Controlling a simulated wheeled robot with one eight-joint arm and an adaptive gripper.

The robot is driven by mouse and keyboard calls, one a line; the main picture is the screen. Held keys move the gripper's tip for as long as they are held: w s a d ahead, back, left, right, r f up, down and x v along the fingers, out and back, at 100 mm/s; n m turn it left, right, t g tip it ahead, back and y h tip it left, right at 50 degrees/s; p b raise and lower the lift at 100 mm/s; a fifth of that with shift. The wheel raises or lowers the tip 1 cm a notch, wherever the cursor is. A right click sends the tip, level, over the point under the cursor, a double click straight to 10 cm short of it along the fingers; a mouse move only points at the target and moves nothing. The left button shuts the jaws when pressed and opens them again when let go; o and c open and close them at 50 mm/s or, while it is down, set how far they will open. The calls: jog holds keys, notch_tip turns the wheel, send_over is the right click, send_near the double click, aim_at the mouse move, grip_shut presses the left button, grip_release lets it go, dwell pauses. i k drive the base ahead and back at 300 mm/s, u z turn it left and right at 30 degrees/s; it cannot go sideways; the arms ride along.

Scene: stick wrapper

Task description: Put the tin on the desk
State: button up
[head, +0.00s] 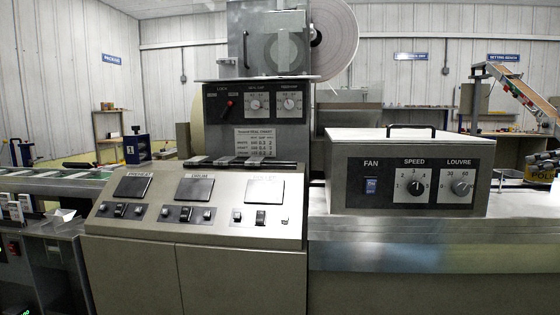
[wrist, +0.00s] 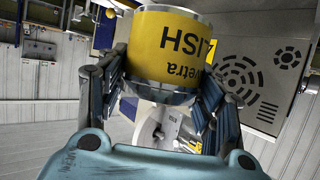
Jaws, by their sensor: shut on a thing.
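A yellow tin with dark lettering and metal rims (wrist: 165,45) is between the fingers of my gripper (wrist: 162,80) in the wrist view. The fingers are shut on its sides. My gripper (head: 543,163) is dark there and partly out of frame. The tin is beside the right end of the grey fan box. A sloped grey control desk (head: 160,222) with switches and dark panels stands left of centre, well away from the tin.
The fan box (head: 410,170) with knobs and a top handle stands between the tin and the control desk. A taller control cabinet (head: 258,125) and a large reel (head: 334,40) rise behind. A metal ledge (head: 420,232) runs below the box. An inclined conveyor (head: 515,90) is behind at right.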

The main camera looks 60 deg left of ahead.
aim_at(162, 166)
jog(key=z, duration=1.25)
jog(key=k, duration=4.3)
